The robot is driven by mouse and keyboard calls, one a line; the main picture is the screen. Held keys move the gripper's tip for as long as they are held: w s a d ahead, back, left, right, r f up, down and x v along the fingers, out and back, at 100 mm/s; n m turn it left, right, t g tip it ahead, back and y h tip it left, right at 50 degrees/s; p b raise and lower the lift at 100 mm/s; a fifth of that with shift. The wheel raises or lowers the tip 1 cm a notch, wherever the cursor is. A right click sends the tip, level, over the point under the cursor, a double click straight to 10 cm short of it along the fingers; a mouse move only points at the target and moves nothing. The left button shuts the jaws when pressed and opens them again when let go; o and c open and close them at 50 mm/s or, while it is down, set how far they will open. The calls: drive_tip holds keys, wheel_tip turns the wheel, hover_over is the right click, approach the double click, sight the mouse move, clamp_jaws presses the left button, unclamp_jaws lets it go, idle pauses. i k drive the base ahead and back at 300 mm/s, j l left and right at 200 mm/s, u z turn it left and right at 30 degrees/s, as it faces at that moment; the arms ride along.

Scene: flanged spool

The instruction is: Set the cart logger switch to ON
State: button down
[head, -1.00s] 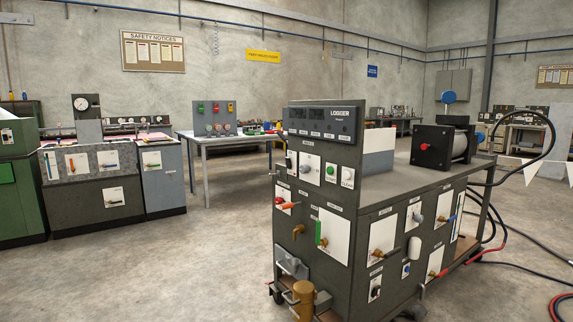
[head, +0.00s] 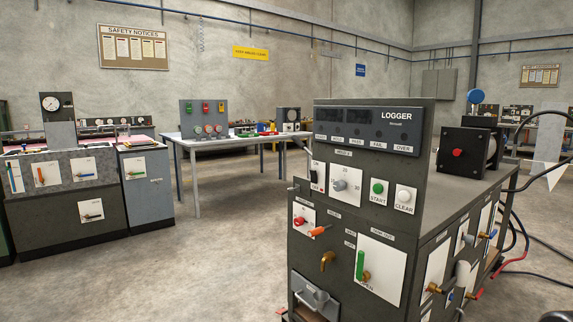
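The cart (head: 341,223) stands on the right with a dark LOGGER panel (head: 368,128) at its top. Below that panel, at the left of the control face, is a small black switch (head: 317,177) on a white plate. It is too small to tell which way it is set. Right of it are a grey rotary knob (head: 340,185), a green button (head: 378,188) and a white CLEAR button (head: 403,195). My gripper is not in view.
A red knob (head: 299,221), an orange lever (head: 320,231), a brass tap (head: 327,260) and a green-handled valve (head: 361,266) jut from the cart front. Open concrete floor (head: 205,265) lies left of the cart. A table (head: 228,143) stands behind.

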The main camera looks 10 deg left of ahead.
sight(313, 173)
drive_tip(key=i+j, duration=0.4)
drive_tip(key=j, duration=0.15)
drive_tip(key=i+j, duration=0.4)
drive_tip(key=j, duration=0.2)
